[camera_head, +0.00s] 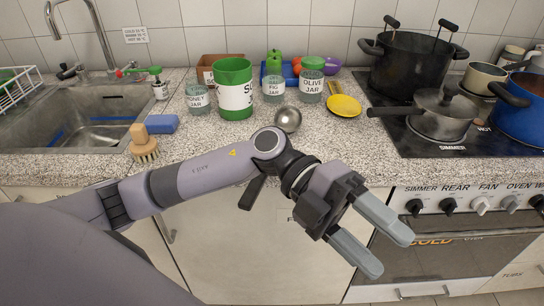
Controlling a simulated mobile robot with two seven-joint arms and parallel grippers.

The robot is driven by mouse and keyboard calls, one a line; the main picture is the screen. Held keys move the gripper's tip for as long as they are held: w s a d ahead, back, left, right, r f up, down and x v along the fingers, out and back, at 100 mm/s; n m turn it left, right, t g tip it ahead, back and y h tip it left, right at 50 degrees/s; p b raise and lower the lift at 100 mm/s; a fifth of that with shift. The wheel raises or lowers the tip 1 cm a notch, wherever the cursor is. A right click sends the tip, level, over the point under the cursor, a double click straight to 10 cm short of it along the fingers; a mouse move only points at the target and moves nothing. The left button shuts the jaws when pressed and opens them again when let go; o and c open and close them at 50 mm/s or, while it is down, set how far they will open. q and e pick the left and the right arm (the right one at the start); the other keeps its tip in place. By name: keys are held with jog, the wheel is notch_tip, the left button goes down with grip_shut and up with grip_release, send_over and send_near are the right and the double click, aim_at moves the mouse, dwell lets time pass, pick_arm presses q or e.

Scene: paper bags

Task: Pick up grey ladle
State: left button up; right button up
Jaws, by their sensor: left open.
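The grey ladle (288,119) lies on the speckled counter; its round metal bowl shows just beyond my left wrist. I cannot make out its handle. My left gripper (392,253) is open and empty. It is in front of the counter's edge, over the oven front, to the right of the ladle and nearer to me, and apart from it. My right gripper is not in view.
Labelled jars and a green-and-white container (234,90) stand behind the ladle. A yellow utensil (344,106) lies to its right. Pots, including a grey saucepan (440,116), stand on the hob at right. The sink (75,115), a blue sponge (162,124) and a brush (143,145) are at left.

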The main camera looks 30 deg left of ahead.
pick_arm(q)
jog(key=w+a+f+m+t+y+b, duration=0.15)
jog(key=a+f+y, duration=0.25)
jog(key=a+y, duration=0.4)
notch_tip(320, 180, up, 3)
jog(key=n+t+y, duration=0.4)
jog(key=y, duration=0.4)
send_over(252, 189)
jog(key=shift+w+a+f, duration=0.1)
jog(key=shift+w+a, duration=0.05)
jog(key=shift+w, duration=0.05)
jog(key=shift+a+f, duration=0.15)
jog(key=shift+f, duration=0.1)
jog(key=f, duration=0.5)
jog(key=shift+s+d+f, duration=0.2)
jog(key=shift+d+f, duration=0.05)
jog(key=shift+d, duration=0.05)
jog(key=shift+f, duration=0.4)
